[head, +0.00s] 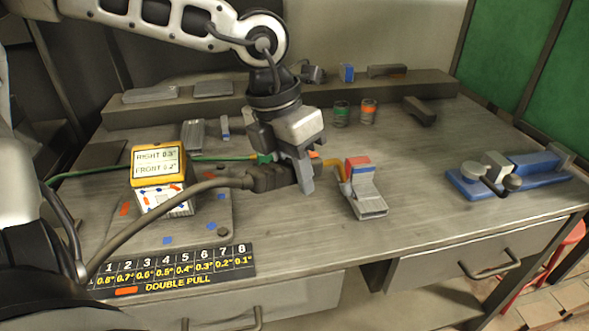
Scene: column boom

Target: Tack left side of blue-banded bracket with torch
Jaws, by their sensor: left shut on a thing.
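My left gripper (305,182) is over the middle of the bench, shut on the torch (264,179). The torch is a dark handle with a cable running off to the left. Its orange-yellow neck (331,163) points right and bends down beside the left side of a grey bracket (369,203). The bracket has a blue band and a red top face. Whether the torch tip touches the bracket is too small to tell. The gripper hides part of the torch. My right gripper is out of view.
A blue clamp fixture (520,172) stands at the right. A yellow-topped box (158,167) and a numbered strip (170,272) lie at the left. Two cans (368,112) and a raised rear ledge (270,100) are behind. The bench between bracket and fixture is clear.

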